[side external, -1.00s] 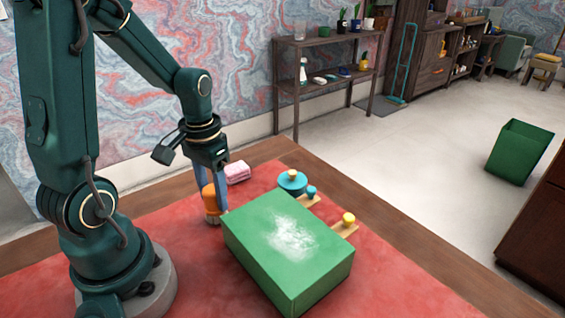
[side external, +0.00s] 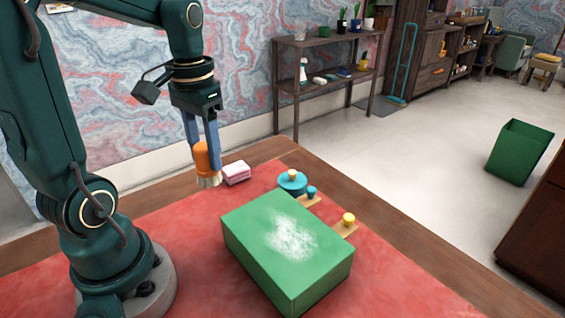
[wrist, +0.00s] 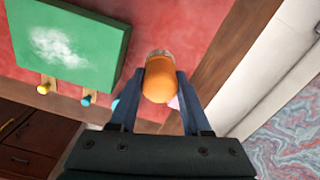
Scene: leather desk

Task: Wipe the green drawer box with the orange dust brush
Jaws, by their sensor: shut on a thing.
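The green drawer box (side external: 262,265) sits on the red desk top, with a white dusty patch (side external: 291,238) on its upper face. It also shows at the upper left of the wrist view (wrist: 100,40). My gripper (side external: 205,150) is shut on the orange dust brush (side external: 202,160), whose pale bristles point down. The brush is held above the desk, to the left of and behind the box, apart from it. In the wrist view the brush (wrist: 160,80) sits between the two blue fingers.
A pink sponge-like block (side external: 236,172) lies behind the box. A teal round item (side external: 292,182) and knobs on wooden tabs, one blue (side external: 311,191) and one yellow (side external: 348,218), are at the box's far side. Red surface left of the box is clear.

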